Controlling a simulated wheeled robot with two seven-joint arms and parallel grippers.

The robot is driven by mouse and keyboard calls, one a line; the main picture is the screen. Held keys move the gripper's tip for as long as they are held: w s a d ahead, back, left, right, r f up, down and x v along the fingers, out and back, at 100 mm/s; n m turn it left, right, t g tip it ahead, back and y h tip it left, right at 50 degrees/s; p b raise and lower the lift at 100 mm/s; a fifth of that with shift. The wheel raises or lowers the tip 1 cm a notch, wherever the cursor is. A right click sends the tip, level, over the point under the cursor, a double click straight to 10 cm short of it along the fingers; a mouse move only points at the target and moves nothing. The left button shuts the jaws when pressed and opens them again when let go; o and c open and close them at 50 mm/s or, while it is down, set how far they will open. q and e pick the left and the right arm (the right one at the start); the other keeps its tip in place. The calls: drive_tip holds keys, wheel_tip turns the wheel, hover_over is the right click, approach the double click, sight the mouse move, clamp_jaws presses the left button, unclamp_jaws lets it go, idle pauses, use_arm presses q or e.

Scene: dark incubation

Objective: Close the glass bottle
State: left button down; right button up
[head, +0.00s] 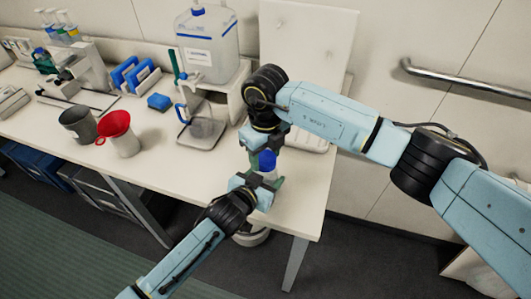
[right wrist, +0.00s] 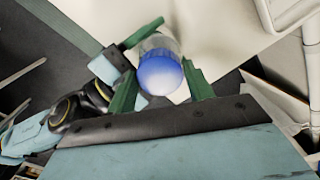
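A blue cap (head: 267,160) is over the clear glass bottle (head: 268,175) near the table's right front corner. In the right wrist view the cap (right wrist: 160,75) sits between the green fingers of my right gripper (right wrist: 162,84), which touch its sides. Part of the bottle (right wrist: 160,43) shows behind the cap. I cannot tell whether the cap is seated on the neck. My right gripper (head: 262,152) comes from above. My left gripper (head: 266,182) is low at the bottle, with its green fingers around the body; one finger is partly hidden.
A red funnel cup (head: 117,130) and a grey cup (head: 78,124) stand left on the white table (head: 185,168). A balance-like device (head: 203,130), a blue block (head: 159,101) and a large canister (head: 208,48) are behind. The table's front edge is close to the bottle.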

use_arm(q)
drive_tip(key=shift+f, duration=0.1)
use_arm(e)
drive_tip(key=o, duration=0.3)
drive_tip(key=shift+r, duration=0.15)
drive_tip(key=shift+r, duration=2.15)
drive_tip(key=shift+c, duration=0.8)
wheel_tip(320, 180, up, 4)
drive_tip(key=shift+f+n, duration=0.25)
drive_tip(key=shift+n, duration=0.55)
drive_tip(key=shift+c, duration=0.5)
drive_tip(key=shift+f, duration=0.15)
drive_tip(key=shift+f, duration=3.9)
drive_tip(key=shift+c, duration=0.5)
